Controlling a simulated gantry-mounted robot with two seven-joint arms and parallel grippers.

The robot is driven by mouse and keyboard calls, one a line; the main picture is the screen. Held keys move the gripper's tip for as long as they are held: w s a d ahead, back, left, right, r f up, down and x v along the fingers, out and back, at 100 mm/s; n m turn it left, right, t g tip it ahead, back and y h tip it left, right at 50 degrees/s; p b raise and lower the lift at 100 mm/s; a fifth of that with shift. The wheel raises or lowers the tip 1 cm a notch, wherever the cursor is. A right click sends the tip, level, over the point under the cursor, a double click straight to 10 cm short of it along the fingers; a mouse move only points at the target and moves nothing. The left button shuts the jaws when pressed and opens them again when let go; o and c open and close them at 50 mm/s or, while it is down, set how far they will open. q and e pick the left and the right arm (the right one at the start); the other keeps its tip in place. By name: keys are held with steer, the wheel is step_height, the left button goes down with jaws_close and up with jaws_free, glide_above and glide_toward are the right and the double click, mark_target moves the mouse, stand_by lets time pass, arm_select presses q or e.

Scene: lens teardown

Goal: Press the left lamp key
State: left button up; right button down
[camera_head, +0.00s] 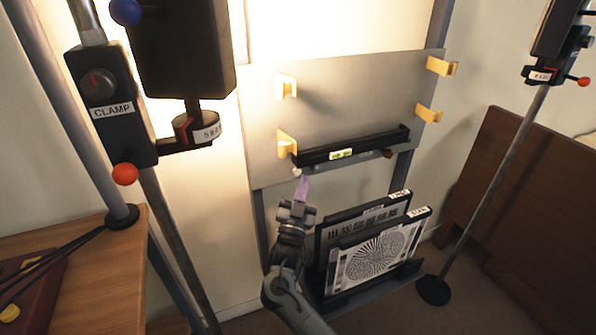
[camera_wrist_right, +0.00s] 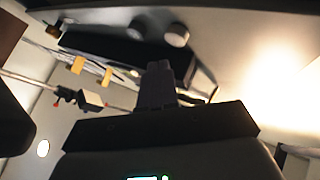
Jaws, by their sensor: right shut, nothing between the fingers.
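The left lamp is a black housing (camera_head: 185,50) at the upper left of the head view. Under it is a small black box with a red part (camera_head: 183,127) and a white label; I cannot tell surely which part is the lamp key. My right gripper (camera_head: 302,190) is shut and empty, pointing up just below the left end of the black ledge (camera_head: 350,148). It is well to the right of the left lamp. Its dark shut fingers (camera_wrist_right: 158,85) show in the right wrist view. My left gripper is not in view.
A grey board (camera_head: 345,95) with brass clips stands behind the gripper. A rack holds test charts (camera_head: 378,255) beside my arm. The right lamp (camera_head: 557,35) stands on a pole. A wooden table (camera_head: 105,285) is at the lower left, beside a CLAMP box (camera_head: 108,110).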

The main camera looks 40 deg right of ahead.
steer(key=shift+s+a+p, duration=0.25)
steer(key=shift+s+p, duration=0.45)
steer(key=shift+s, duration=0.2)
steer(key=shift+s+a+p, duration=0.2)
steer(key=shift+s+p, duration=0.45)
steer(key=shift+s, duration=0.2)
steer(key=shift+s+a+p, duration=0.25)
steer(key=shift+s+p, duration=0.45)
steer(key=shift+s, duration=0.2)
